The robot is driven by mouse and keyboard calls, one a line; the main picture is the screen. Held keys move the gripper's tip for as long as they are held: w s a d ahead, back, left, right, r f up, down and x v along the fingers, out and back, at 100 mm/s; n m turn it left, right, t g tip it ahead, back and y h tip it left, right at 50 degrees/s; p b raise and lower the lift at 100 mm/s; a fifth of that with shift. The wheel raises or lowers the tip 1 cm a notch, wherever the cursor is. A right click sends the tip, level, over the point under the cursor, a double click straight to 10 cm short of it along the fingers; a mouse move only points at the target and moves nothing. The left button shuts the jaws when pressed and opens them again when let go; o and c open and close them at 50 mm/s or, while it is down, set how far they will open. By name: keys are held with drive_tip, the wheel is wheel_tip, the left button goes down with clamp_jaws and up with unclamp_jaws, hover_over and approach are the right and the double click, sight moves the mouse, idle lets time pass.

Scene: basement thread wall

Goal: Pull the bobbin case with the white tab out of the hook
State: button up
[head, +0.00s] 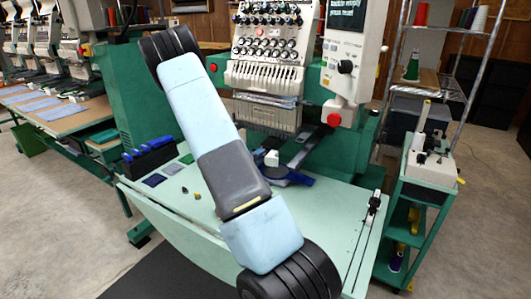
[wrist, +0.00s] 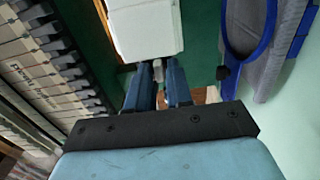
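My gripper (wrist: 158,72) shows in the wrist view, with two blue fingers pointing up toward a white block (wrist: 146,28). A small grey piece (wrist: 158,70) shows in the narrow gap between the fingertips, just below the block. I cannot tell whether the fingers touch it, or whether it is part of a bobbin case. No bobbin case with a white tab can be clearly made out. In the head view, my arm hides my gripper. A small white part (head: 271,158) shows just right of my arm, below the needle head.
A blue hoop with grey fabric (wrist: 252,50) is close on the right of the wrist view. The needle head (head: 266,80) stands above the pale green table (head: 325,215). A cart (head: 425,175) stands at right.

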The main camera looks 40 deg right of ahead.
clamp_jaws()
drive_tip(key=v, duration=0.3)
drive_tip(key=shift+s+a, duration=0.1)
drive_tip(key=shift+s, duration=0.05)
idle(0.3)
drive_tip(key=shift+s+a+r, duration=0.2)
drive_tip(key=shift+a+r, duration=0.15)
drive_tip(key=shift+a, duration=0.3)
drive_tip(key=shift+s+a+r, duration=0.25)
drive_tip(key=shift+a+r, duration=0.05)
drive_tip(key=shift+a, duration=0.3)
drive_tip(key=shift+s+a+r, duration=0.2)
drive_tip(key=shift+a+r, duration=0.15)
drive_tip(key=shift+a, duration=0.3)
